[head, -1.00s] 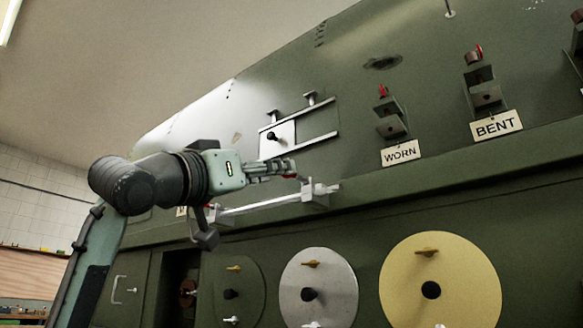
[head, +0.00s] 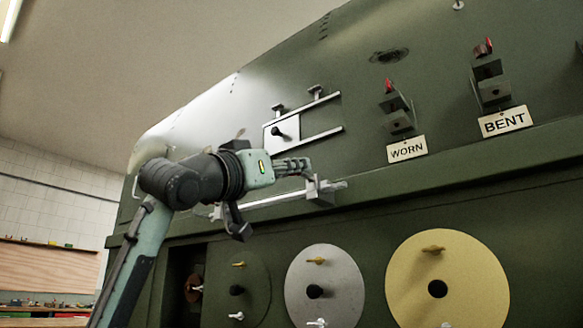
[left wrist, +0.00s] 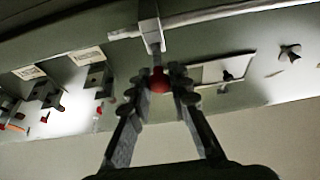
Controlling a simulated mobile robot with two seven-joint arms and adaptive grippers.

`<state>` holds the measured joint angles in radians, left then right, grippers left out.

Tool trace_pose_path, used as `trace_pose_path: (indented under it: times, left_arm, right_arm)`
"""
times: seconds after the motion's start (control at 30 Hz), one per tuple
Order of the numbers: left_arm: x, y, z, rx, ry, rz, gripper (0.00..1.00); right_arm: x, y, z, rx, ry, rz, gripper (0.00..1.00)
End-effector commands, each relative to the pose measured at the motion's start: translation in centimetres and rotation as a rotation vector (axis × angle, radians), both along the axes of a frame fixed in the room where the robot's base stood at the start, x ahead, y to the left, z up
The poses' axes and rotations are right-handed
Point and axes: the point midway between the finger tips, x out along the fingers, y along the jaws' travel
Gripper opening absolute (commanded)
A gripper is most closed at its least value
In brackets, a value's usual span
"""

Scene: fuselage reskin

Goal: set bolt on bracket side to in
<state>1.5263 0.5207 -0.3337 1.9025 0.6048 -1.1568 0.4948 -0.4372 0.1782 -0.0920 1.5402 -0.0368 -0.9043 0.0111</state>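A long pale bolt rod (head: 275,201) runs along the ledge below the aircraft skin, through a grey block (head: 323,191) near its right end. In the left wrist view the rod (left wrist: 215,14) and block (left wrist: 149,36) show at the top, with a red knob (left wrist: 159,83) below the block. My left gripper (head: 308,166) is just left of and above the block in the head view. Its fingers (left wrist: 160,80) stand open on either side of the red knob; contact is unclear. The knob is hidden in the head view. My right gripper is not in view.
Above is a pale plate (head: 281,133) with two rails. Right of it are red-tipped brackets over a WORN sign (head: 407,149) and a BENT sign (head: 505,121). Below hang large discs, grey (head: 330,272) and yellow (head: 465,270).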

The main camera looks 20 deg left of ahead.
Motion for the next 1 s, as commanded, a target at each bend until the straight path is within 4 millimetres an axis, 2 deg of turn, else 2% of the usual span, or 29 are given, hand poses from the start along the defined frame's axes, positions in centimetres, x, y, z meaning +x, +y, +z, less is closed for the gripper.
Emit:
trace_pose_path:
  times: [0.37,0.63,0.87,0.9,1.0]
  left_arm:
    - [0.0,-0.1,0.0,0.000,0.000,-0.001,0.00]
    - [2.6,-0.9,0.1,-0.002,0.000,-0.002,0.00]
    - [2.7,-0.9,0.1,-0.002,-0.001,0.001,0.00]
    - [2.7,-0.9,0.1,-0.002,-0.001,0.001,0.21]
    - [2.7,-0.9,0.1,-0.002,-0.001,0.001,0.33]
  right_arm:
    - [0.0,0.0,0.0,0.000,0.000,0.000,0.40]
    - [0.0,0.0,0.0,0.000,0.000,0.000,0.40]
    - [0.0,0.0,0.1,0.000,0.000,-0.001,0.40]
    - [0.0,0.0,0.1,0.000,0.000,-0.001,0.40]
    - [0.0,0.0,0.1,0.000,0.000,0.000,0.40]
